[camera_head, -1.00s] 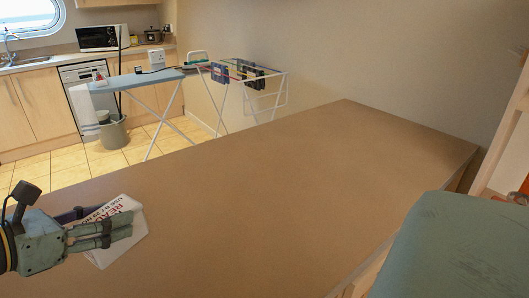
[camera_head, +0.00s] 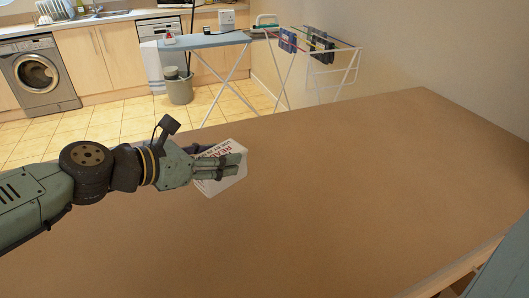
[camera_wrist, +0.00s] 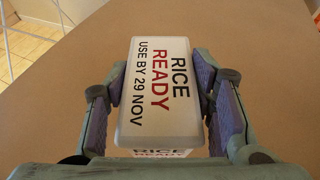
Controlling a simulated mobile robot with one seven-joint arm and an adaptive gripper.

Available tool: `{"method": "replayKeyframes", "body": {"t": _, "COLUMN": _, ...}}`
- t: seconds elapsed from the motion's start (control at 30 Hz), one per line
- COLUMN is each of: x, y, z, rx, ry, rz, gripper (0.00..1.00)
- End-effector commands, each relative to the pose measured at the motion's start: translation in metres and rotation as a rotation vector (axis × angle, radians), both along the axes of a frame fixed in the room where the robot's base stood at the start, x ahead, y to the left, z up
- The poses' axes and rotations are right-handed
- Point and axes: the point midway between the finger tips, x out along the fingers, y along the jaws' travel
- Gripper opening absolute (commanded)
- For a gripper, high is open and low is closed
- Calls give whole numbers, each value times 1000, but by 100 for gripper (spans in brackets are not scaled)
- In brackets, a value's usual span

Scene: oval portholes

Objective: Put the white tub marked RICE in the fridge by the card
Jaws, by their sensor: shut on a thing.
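The white tub (camera_wrist: 160,88) is between the two fingers of my gripper (camera_wrist: 164,108) in the wrist view. Its lid reads RICE, READY, USE BY 29 NOV. My gripper is shut on it, one finger against each side. In the head view the tub (camera_head: 232,182) shows tilted beyond the fingers of my gripper (camera_head: 218,168), over the brown table. I cannot tell whether it touches the tabletop. The fingers hide part of it. No fridge and no card show in these frames.
The brown tabletop (camera_head: 330,190) is otherwise clear. Behind it stand an ironing board (camera_head: 205,41), a drying rack (camera_head: 335,65), a grey bin (camera_head: 180,88) and a washing machine (camera_head: 38,76). A wall borders the right.

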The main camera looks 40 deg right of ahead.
Motion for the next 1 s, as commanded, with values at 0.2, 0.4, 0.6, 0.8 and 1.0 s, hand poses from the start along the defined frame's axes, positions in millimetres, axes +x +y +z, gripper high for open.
{"method": "replayKeyframes", "body": {"t": 0.2, "x": -2, "y": -58, "z": -2, "rx": 1, "ry": 2, "rz": -7, "gripper": 9}}
{"method": "replayKeyframes", "body": {"t": 0.4, "x": 0, "y": -83, "z": -6, "rx": -1, "ry": 0, "rz": -1, "gripper": 9}}
{"method": "replayKeyframes", "body": {"t": 0.6, "x": -1, "y": -93, "z": -15, "rx": -3, "ry": 6, "rz": 0, "gripper": 9}}
{"method": "replayKeyframes", "body": {"t": 0.8, "x": -1, "y": -93, "z": -40, "rx": -3, "ry": 1, "rz": 1, "gripper": 9}}
{"method": "replayKeyframes", "body": {"t": 1.0, "x": 0, "y": -92, "z": -44, "rx": -1, "ry": -1, "rz": 1, "gripper": 9}}
